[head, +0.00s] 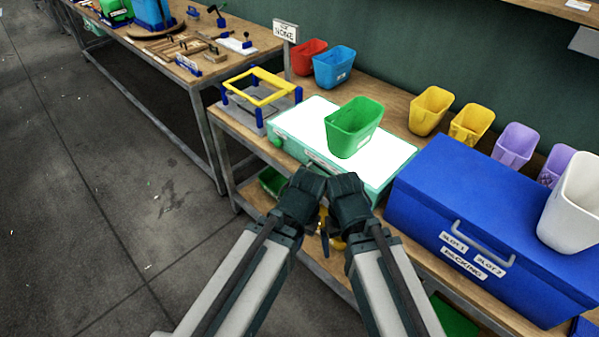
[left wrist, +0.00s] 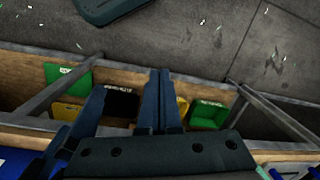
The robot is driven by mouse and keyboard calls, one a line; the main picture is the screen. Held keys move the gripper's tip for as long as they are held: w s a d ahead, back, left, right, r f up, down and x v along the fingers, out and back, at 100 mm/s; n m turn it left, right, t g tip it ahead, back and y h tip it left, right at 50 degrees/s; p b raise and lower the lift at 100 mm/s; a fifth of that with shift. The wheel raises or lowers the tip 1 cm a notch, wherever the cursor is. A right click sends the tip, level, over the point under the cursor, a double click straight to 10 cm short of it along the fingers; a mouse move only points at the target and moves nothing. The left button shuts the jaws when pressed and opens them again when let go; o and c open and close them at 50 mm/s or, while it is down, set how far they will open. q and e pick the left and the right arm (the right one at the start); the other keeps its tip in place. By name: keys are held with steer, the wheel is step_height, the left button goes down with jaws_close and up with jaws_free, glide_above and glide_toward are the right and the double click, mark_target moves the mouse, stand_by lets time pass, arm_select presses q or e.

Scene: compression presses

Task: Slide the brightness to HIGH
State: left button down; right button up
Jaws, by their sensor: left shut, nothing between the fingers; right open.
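A pale green box (head: 290,140) with a bright, glowing white top stands on the workbench. A dark strip (head: 316,160) runs along its front face; I cannot tell whether it is the brightness slider, and no HIGH mark is readable. My left gripper (head: 300,200) is in front of the box, its fingers partly hidden. In the left wrist view its fingers (left wrist: 160,100) are side by side, shut with nothing between. My right gripper (head: 348,203) is close beside the left one, open, its fingers mostly hidden. Both seem apart from the box.
A green bin (head: 354,127) stands on the glowing top. A blue chest (head: 430,190) is right of the box, a yellow-topped frame (head: 260,87) left. Red (head: 307,55) and blue (head: 335,66) bins stand behind. Bins sit under the bench; open floor lies left.

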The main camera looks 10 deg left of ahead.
arm_select(q)
steer(key=c, duration=1.4)
jaws_free()
steer(key=o, duration=0.9)
steer(key=w+f+m+h+b, duration=0.1)
steer(key=f+b, duration=0.1)
steer(key=b, duration=0.1)
steer(key=w+d+f+m+h+b, duration=0.1)
steer(key=w+f+h+b, duration=0.1)
steer(key=f+b, duration=0.1)
steer(key=w+d+f+m+h+b, duration=0.1)
steer(key=f+h+b, duration=0.1)
steer(key=b, duration=0.1)
steer(key=shift+w+d+f, duration=0.15)
steer(key=shift+w+f, duration=0.2)
steer(key=m+t+h+b, duration=0.5)
steer(key=t+h+b, duration=0.6)
steer(key=b, duration=0.6)
glide_toward(303, 169)
steer(key=shift+t+y, duration=0.5)
steer(key=shift+y, duration=0.1)
steer(key=x, duration=1)
steer(key=shift+w+d+f, duration=0.2)
steer(key=shift+f, duration=0.15)
jaws_close()
